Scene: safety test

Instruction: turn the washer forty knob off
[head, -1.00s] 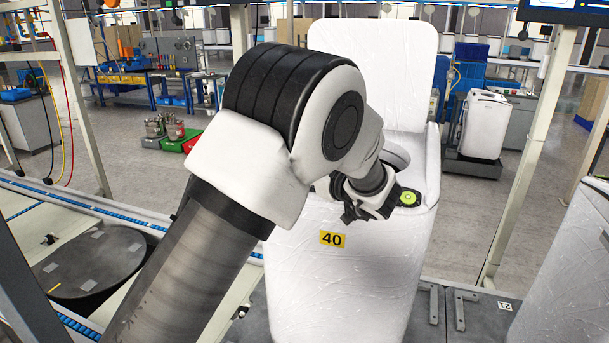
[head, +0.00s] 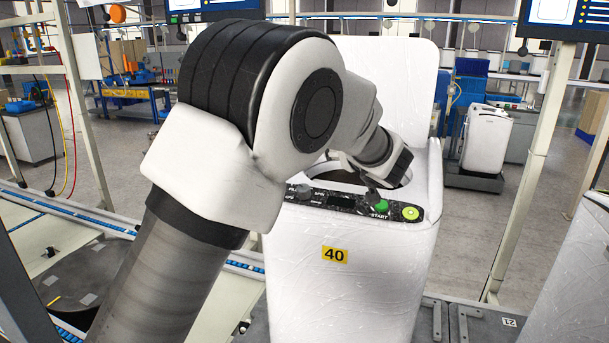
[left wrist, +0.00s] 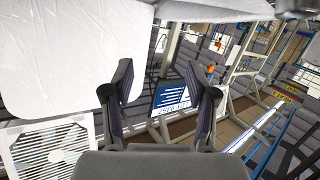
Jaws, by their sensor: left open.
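The white washer (head: 350,300) with the yellow "40" label (head: 335,255) stands in the middle of the head view, its lid raised. Its black control panel (head: 340,201) carries a dark knob (head: 304,190) at the left, a green START button (head: 381,206) and a yellow-green round control (head: 411,213) at the right. The dark knob's setting is too small to read. My left gripper (head: 374,188) is behind and above the START end of the panel, partly hidden by my arm. In the left wrist view the left gripper (left wrist: 160,84) is open, with nothing between its fingers. My right gripper is out of view.
Another white washer (head: 580,270) stands at the right edge, and one (head: 486,138) stands on a dark base farther back. A frame post (head: 535,160) rises between them. A conveyor line (head: 70,205) runs at the left. The raised lid (head: 395,75) stands behind the tub opening.

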